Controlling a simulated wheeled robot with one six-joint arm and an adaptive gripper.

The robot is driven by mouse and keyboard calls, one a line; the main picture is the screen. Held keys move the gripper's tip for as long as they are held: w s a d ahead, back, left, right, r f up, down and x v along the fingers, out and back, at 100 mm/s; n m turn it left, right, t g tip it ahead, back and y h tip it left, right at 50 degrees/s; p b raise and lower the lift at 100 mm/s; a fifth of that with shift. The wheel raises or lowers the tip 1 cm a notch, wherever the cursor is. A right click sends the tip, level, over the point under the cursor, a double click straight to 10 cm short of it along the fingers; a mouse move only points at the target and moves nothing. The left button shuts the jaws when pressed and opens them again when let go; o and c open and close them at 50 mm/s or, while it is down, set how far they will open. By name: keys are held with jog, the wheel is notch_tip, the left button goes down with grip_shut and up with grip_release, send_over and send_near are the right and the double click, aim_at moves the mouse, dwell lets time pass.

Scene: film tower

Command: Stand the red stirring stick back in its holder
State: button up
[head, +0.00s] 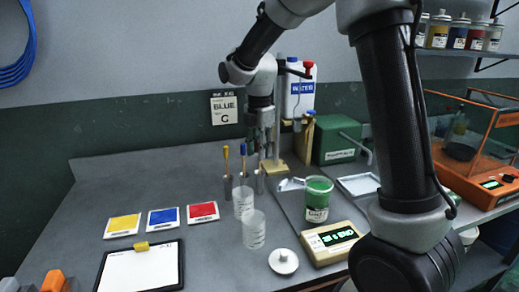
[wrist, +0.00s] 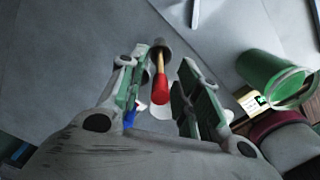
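The red stirring stick shows in the wrist view, its red end (wrist: 160,90) toward the camera and its wooden shaft running down to a grey metal holder (wrist: 158,48). The shaft's foot appears to be inside that holder. My gripper (wrist: 164,66) is open around the stick, with a gap on both sides. In the head view my gripper (head: 263,143) points down over the rightmost holder (head: 259,183); the red end is hidden there. A yellow-topped stick (head: 226,157) and a blue-topped stick (head: 243,155) stand upright in the neighbouring holders.
Clear beakers (head: 254,230) stand in front of the holders. A green cup (head: 318,199) stands to the right, by a scale (head: 331,242). A stand with a water bottle (head: 300,95) is close behind my gripper. Colour cards (head: 163,217) and a clipboard (head: 142,268) lie left.

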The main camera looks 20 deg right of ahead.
notch_tip(320, 180, up, 12)
dwell(0.5)
jog(key=shift+s, duration=0.15)
dwell(0.3)
